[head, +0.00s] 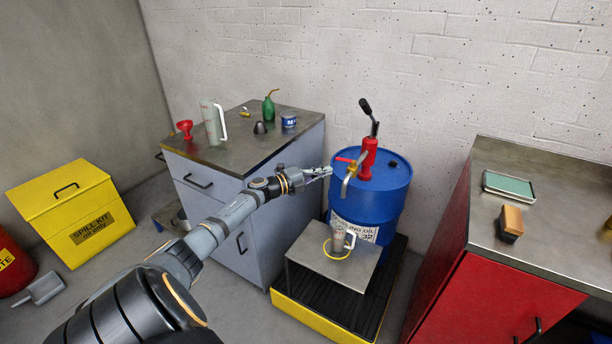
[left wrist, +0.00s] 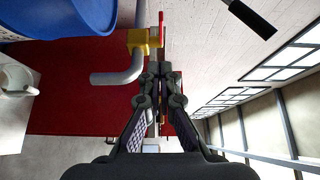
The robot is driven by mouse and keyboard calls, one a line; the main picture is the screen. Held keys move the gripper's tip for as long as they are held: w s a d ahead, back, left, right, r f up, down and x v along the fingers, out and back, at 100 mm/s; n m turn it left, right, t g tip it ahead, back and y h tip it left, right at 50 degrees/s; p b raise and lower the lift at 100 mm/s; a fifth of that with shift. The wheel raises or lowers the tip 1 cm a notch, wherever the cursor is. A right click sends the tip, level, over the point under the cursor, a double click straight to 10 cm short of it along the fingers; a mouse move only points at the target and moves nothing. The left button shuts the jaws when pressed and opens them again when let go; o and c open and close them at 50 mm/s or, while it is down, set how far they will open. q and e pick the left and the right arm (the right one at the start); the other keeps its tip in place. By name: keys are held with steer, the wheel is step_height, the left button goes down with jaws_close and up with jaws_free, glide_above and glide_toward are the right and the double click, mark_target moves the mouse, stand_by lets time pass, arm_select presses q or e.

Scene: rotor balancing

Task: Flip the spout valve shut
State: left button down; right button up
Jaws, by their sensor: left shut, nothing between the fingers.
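A red hand pump (head: 368,160) with a black-gripped handle stands on the blue drum (head: 395,190). Its metal spout (head: 346,186) bends downward and also shows in the left wrist view (left wrist: 120,76). The spout valve has a yellow body (left wrist: 140,38) and a red lever (left wrist: 161,28), which shows as a short red bar (head: 345,159) left of the pump in the head view. My left gripper (head: 328,171) is shut and empty, just left of the spout and valve. In the left wrist view its fingertips (left wrist: 160,70) are close below the lever; contact cannot be told. My right gripper is out of view.
A grey cabinet (head: 238,152) with cans and a funnel stands left. A red cabinet (head: 540,240) stands right.

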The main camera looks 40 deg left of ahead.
arm_select(q)
steer(key=s+a, duration=0.4)
steer(key=a, duration=0.2)
steer(key=shift+s+a+f+b, duration=0.2)
steer(key=shift+a+b, duration=0.2)
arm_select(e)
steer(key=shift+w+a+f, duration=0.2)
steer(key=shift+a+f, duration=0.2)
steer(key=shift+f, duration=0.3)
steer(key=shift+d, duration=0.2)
